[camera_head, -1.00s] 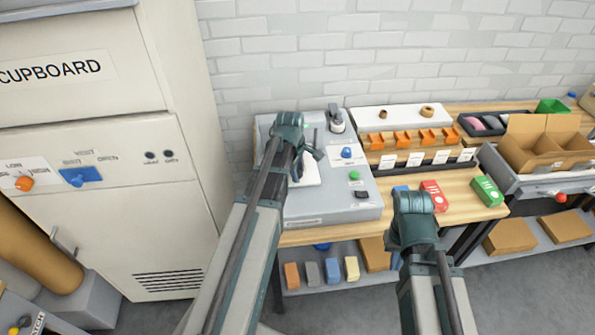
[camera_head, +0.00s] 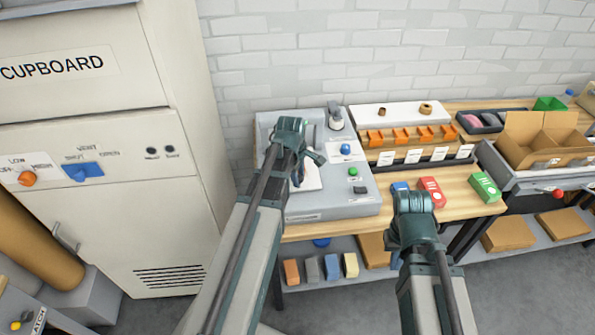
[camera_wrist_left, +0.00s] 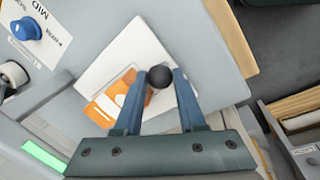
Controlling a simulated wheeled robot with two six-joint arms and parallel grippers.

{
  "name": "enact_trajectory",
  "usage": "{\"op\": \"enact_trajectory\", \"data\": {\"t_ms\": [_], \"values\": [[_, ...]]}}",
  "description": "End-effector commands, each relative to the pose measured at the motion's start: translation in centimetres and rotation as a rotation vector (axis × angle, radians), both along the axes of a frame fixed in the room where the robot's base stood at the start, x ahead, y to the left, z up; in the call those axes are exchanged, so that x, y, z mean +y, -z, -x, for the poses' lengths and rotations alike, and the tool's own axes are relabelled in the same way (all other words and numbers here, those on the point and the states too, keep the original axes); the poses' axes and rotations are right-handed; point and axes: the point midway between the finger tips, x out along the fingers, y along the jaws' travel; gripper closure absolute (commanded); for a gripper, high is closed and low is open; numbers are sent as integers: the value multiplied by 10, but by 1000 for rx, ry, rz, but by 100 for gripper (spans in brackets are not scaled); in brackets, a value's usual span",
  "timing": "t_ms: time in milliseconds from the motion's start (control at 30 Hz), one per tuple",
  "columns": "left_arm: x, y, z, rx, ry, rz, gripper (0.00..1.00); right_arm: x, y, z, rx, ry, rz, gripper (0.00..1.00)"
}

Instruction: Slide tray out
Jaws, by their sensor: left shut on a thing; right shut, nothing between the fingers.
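The white tray (camera_wrist_left: 118,78) sits at the grey machine (camera_head: 350,205) on the bench, with an orange and white piece (camera_wrist_left: 118,95) on it. My left gripper (camera_wrist_left: 160,84) is shut on a round black knob (camera_wrist_left: 159,76) at the tray. In the head view my left gripper (camera_head: 299,174) is over the tray (camera_head: 311,178), partly covering it, and the knob is hidden. My right gripper (camera_head: 413,205) is shut and empty in front of the bench; its wrist hides its fingertips.
A blue MID knob (camera_wrist_left: 26,28) is on the machine. Red (camera_head: 431,191) and green (camera_head: 484,187) boxes lie right of the machine. An orange rack (camera_head: 405,136) stands behind them. The cupboard (camera_head: 90,150) is at left. Coloured blocks (camera_head: 332,267) sit on the lower shelf.

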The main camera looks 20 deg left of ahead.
Motion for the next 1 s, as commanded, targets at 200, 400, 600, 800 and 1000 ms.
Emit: {"op": "enact_trajectory", "data": {"t_ms": [200,400,600,800,1000], "values": [[-31,0,53,1,4,0,100,0,0,0,0,0,0,100],[-35,0,58,3,1,2,100,0,0,0,0,0,0,100],[-35,0,59,6,2,3,53,0,0,0,0,0,0,100],[-35,0,58,4,2,3,31,0,0,0,0,0,0,100],[-34,0,57,2,1,1,31,0,0,0,0,0,0,100]]}}
